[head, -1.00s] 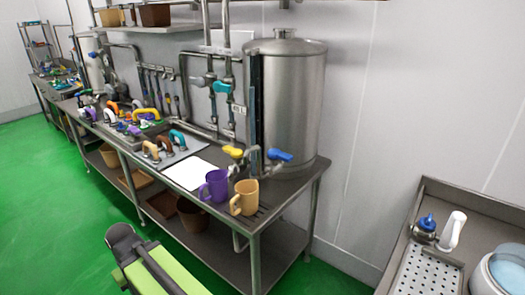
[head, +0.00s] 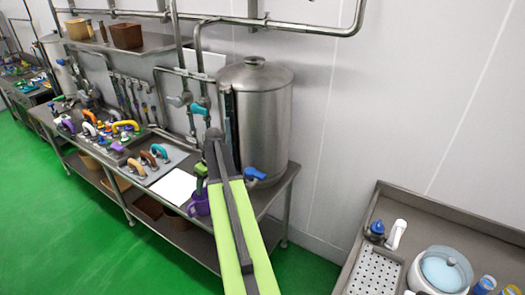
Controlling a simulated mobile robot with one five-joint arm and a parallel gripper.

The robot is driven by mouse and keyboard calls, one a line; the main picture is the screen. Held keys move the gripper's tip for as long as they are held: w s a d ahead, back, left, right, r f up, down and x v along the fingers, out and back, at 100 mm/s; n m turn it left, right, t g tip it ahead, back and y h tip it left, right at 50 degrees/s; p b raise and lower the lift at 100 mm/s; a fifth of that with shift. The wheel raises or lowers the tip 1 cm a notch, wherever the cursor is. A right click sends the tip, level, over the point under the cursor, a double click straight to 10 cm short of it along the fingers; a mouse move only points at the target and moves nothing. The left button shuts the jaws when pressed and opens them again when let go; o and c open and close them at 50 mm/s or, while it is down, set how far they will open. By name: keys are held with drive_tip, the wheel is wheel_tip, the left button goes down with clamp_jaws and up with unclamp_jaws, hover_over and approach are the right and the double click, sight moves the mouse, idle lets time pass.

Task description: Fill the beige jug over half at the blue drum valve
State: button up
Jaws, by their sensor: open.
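The steel drum (head: 265,120) stands on the right end of the steel table, with a lid on top. The blue valve handle (head: 254,173) shows at its lower front, just right of my arm. The beige jug is hidden behind my green and dark arm, which stretches up across the front of the table. The purple jug (head: 197,206) stands just left of the arm, partly covered by it. A small green and dark part, which looks like mine, shows above the purple jug. I cannot make out my gripper's fingers.
A white sheet (head: 173,186) lies on the table left of the purple jug. Several coloured handles stand farther left, beside a tray (head: 155,165). Pipes with teal valves (head: 197,108) rise behind. A sink counter with a perforated plate (head: 374,275) is at the lower right.

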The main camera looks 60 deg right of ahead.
drive_tip(key=s+d+r, duration=0.1)
drive_tip(key=d, duration=0.1)
drive_tip(key=s+d+r+p, duration=0.1)
drive_tip(key=d+r, duration=0.1)
drive_tip(key=d, duration=0.1)
drive_tip(key=s+d+r+p, duration=0.1)
drive_tip(key=d+r, duration=0.1)
drive_tip(key=d, duration=0.1)
drive_tip(key=s+d, duration=0.3)
drive_tip(key=d, duration=0.2)
drive_tip(key=t+h+p, duration=0.1)
drive_tip(key=t+p, duration=0.1)
approach(260, 175)
drive_tip(key=b+x, duration=0.8)
drive_tip(key=b, duration=0.8)
drive_tip(key=shift+s+d, duration=0.1)
drive_tip(key=shift+d, duration=0.1)
drive_tip(key=shift+w+f+b, duration=0.25)
drive_tip(key=shift+f+b, duration=0.05)
drive_tip(key=shift+b, duration=0.05)
drive_tip(key=shift+r, duration=0.1)
clamp_jaws()
